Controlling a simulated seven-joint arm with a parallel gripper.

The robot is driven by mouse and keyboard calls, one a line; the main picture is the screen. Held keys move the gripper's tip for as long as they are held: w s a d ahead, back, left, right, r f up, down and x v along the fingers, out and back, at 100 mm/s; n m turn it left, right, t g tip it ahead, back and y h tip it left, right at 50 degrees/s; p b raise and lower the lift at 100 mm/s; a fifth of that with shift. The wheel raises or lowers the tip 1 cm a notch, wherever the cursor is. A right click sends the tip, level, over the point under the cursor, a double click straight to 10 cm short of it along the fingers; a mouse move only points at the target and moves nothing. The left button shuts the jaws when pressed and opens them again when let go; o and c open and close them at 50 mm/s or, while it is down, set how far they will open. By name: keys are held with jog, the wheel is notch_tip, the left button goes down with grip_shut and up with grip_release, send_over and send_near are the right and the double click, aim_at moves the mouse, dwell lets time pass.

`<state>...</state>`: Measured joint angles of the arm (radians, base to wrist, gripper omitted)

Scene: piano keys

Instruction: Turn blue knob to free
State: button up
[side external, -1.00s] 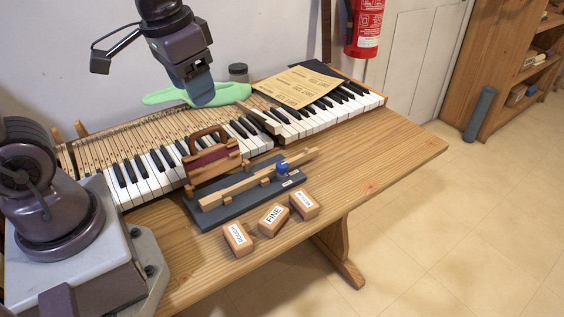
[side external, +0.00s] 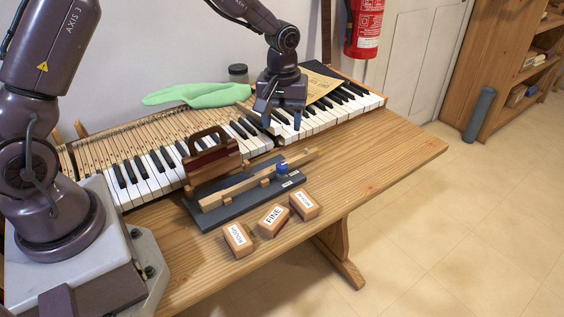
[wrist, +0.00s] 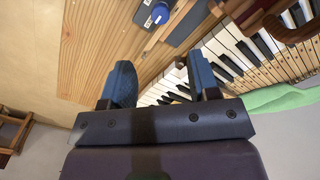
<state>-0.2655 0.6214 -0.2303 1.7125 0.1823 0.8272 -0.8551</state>
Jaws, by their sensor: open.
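The blue knob (side external: 282,168) sits near the right end of a wooden bar (side external: 240,187), which lies on a dark grey base (side external: 206,216) on the table. Small white labels, too small to read, are on the base near the knob. The knob also shows at the top of the wrist view (wrist: 160,13). My gripper (side external: 284,122) is open and empty, pointing down over the piano keys, behind and above the knob and apart from it. In the wrist view its two blue fingertips (wrist: 161,80) are spread, with table and keys beyond.
A red-brown block with a wooden handle (side external: 210,155) stands just behind the bar. Blocks labelled ROUGH (side external: 238,239) and FINE (side external: 273,219), plus a third (side external: 304,204), lie in front. A green cloth (side external: 205,95) and a jar (side external: 238,73) are at the back. The table's right side is clear.

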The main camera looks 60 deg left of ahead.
aim_at(282, 165)
notch_tip(282, 165, down, 12)
dwell(0.4)
jog(key=c, duration=0.9)
